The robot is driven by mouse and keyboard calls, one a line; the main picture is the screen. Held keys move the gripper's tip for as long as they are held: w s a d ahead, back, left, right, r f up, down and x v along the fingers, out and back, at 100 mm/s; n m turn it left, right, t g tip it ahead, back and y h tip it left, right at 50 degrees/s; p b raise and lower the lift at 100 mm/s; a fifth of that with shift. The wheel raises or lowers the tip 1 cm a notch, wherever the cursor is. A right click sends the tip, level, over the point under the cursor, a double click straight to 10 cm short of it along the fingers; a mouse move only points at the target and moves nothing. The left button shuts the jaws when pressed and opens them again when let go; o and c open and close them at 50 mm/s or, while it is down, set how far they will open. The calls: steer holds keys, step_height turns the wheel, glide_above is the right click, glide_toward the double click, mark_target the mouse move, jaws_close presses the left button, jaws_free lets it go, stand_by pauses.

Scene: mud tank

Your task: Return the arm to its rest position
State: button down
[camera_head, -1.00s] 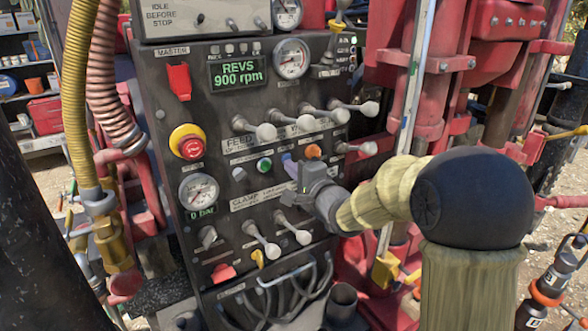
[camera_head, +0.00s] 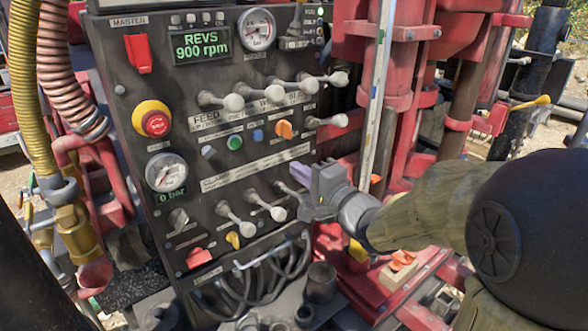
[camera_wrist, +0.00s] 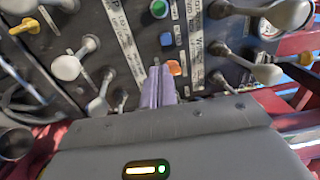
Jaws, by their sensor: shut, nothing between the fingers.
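My gripper (camera_head: 300,174) is in front of the lower right part of the dark control panel (camera_head: 130,100) in the head view. Its purple-grey fingers are shut with nothing between them. In the wrist view the shut fingers (camera_wrist: 158,86) point toward the panel, near the orange knob (camera_wrist: 174,68). In the head view the fingertips appear left of my wrist, below the orange knob (camera_head: 284,129). I cannot tell the exact gap to the panel. My forearm, in a tan sleeve, reaches in from the right.
Levers with grey knobs (camera_head: 233,102) stick out above the gripper, and lower levers (camera_head: 278,213) sit just left of it. A red emergency stop (camera_head: 155,123) is at the panel's left. Red rig frame (camera_head: 405,100) stands right of the panel. Hoses (camera_head: 33,90) hang at far left.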

stand_by(0.5)
steer(key=s+d+f+n+g+h, duration=0.2)
steer(key=d+f+h, duration=0.3)
steer(key=f, duration=0.2)
steer(key=s+d+f+n+g+h, duration=0.2)
steer(key=d+f+n+g+h, duration=0.15)
steer(key=f, duration=0.45)
steer(key=s+d+f+n+g+h, duration=0.1)
steer(key=s+f+n+g, duration=0.1)
steer(key=s, duration=0.5)
steer(key=s+d+f+n+g+h, duration=0.1)
steer(key=s+f+n+g, duration=0.2)
steer(key=s+f+g, duration=0.2)
steer(key=shift+s+d+f, duration=0.25)
steer(key=shift+s+f, duration=0.1)
steer(key=shift+s, duration=0.55)
steer(key=shift+w+n, duration=0.1)
steer(key=shift+n, duration=0.15)
